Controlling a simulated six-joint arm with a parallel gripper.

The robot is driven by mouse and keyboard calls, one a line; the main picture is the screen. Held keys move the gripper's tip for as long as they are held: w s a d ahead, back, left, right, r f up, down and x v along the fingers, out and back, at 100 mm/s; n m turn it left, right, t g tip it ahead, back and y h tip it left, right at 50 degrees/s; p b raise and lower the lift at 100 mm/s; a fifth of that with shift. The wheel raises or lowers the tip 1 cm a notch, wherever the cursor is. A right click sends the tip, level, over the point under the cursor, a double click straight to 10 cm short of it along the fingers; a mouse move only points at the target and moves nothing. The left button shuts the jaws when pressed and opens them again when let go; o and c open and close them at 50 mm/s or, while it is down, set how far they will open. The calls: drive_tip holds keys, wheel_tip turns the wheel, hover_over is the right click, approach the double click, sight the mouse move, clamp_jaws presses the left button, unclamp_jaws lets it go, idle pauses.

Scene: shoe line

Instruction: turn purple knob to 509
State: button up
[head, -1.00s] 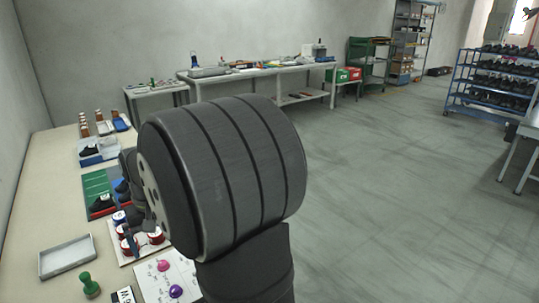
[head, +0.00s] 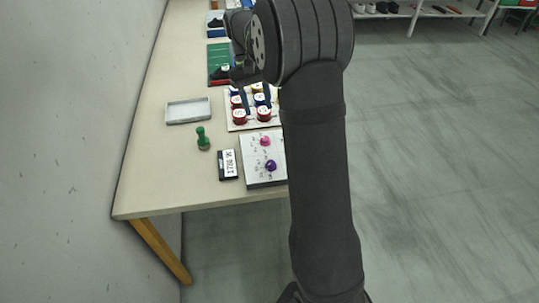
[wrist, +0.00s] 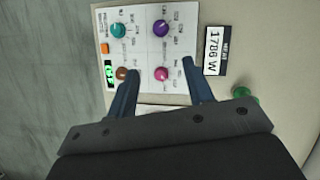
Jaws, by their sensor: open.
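The purple knob (head: 270,165) stands on a white control panel (head: 249,178) at the table's near edge. In the wrist view the purple knob (wrist: 161,28) is at the panel's top right, with small printed marks around it, too small to read. My gripper (wrist: 161,66) is open and empty, its blue fingertips on either side of a pink knob (wrist: 161,75) in that view; whether they are at its height I cannot tell. The purple knob lies beyond the fingertips. In the head view my gripper is partly hidden by my arm.
The panel also has a teal knob (wrist: 118,30), a brown knob (wrist: 122,73), an orange button (wrist: 104,48) and a lit green display (wrist: 109,73), digits unclear. A black-framed label (head: 228,164), green stamp (head: 203,139), grey tray (head: 188,111) and red-and-white pots (head: 239,117) are nearby.

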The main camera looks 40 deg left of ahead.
sight(271, 162)
drive_tip(key=x, duration=1.7)
drive_tip(key=shift+f, duration=0.15)
drive_tip(key=c, duration=1)
